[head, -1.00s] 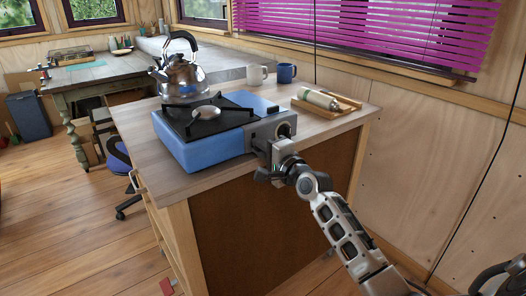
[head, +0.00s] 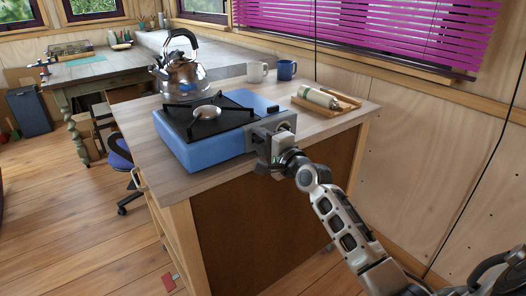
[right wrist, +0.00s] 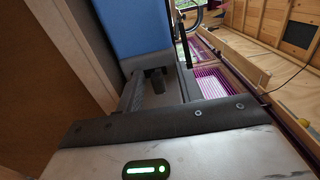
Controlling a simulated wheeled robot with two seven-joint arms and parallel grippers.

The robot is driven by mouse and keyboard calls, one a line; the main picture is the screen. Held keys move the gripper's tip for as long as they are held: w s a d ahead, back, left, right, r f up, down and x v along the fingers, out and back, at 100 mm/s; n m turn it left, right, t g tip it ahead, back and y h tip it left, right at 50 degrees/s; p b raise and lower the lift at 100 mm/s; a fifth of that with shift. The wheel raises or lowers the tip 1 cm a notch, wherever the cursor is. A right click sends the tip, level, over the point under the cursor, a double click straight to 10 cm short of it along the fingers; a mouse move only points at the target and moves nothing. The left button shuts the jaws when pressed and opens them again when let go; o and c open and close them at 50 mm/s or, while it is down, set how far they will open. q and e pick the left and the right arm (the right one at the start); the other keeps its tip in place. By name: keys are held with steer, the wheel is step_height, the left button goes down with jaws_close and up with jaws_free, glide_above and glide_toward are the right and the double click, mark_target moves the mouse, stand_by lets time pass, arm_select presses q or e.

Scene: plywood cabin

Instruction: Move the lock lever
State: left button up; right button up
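A blue camping stove (head: 198,150) with a black top (head: 190,118) sits on the wooden counter. Its grey end panel with a round knob (head: 284,127) faces right. A small black piece (head: 273,108) stands on the stove's edge near that panel; I cannot tell if it is the lock lever. My right gripper (head: 268,150) is at the panel, below the knob. In the right wrist view, my right gripper's fingers (right wrist: 157,92) stand apart beside the blue stove wall (right wrist: 142,28). A small dark piece (right wrist: 155,76) shows between them; contact is unclear. My left gripper is not in view.
A steel kettle (head: 184,75) stands behind the stove. A white mug (head: 258,72), a blue mug (head: 287,69) and a wooden tray (head: 345,106) with a pale green cylinder (head: 319,97) are on the counter (head: 150,165).

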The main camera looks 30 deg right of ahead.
steer(key=shift+s+d+p, duration=0.1)
steer(key=shift+s+p, duration=0.5)
steer(key=shift+s, duration=0.55)
arm_select(q)
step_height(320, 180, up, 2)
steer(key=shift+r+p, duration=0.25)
steer(key=shift+p, duration=0.4)
arm_select(e)
steer(key=s, duration=0.4)
steer(key=shift+s+d, duration=0.2)
steer(key=shift+s, duration=0.15)
